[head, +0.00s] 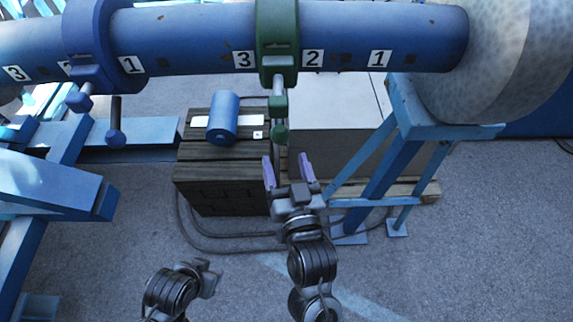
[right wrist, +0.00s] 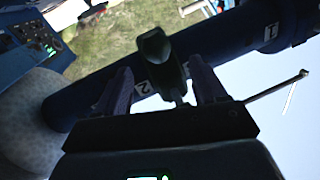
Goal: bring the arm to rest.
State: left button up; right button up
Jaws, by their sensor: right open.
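My right gripper (head: 287,172) is open, its two purple fingers pointing up toward the blue horizontal bar. In the right wrist view its fingers (right wrist: 160,92) stand apart, with a dark green knobbed part (right wrist: 154,47) seen between and beyond them. I cannot tell whether they touch it. In the head view the green clamp (head: 277,42) sits around the bar (head: 190,38), and its handle (head: 279,104) hangs just above the fingers. My left arm shows at the bottom left of the head view; its gripper (head: 207,277) is small, and its jaw state is unclear.
A blue clamp (head: 88,40) sits further left on the bar, with number labels along it. A dark wooden crate (head: 222,178) bears a blue cylinder (head: 223,117). Blue stand legs (head: 395,165) rise right of my right gripper. A cable lies on the floor. The lower right floor is clear.

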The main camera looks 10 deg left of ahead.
jog(key=s+d+f+m+g+h+p, duration=0.1)
jog(key=s+d+f+g+h+p, duration=0.2)
jog(key=d+f, duration=0.45)
jog(key=s+d+f+g+h+p, duration=0.1)
jog(key=s+d+f+g+p, duration=0.3)
jog(key=d, duration=0.6)
jog(key=s+d+f+g+h, duration=0.1)
jog(key=s+d+f+g, duration=0.1)
jog(key=s, duration=0.4)
jog(key=s+d+f+n+g+h, duration=0.1)
jog(key=s+d+f+g, duration=0.1)
jog(key=s+d+g, duration=0.2)
jog(key=s+d, duration=0.3)
jog(key=shift+f, duration=0.3)
jog(key=shift+a, duration=0.1)
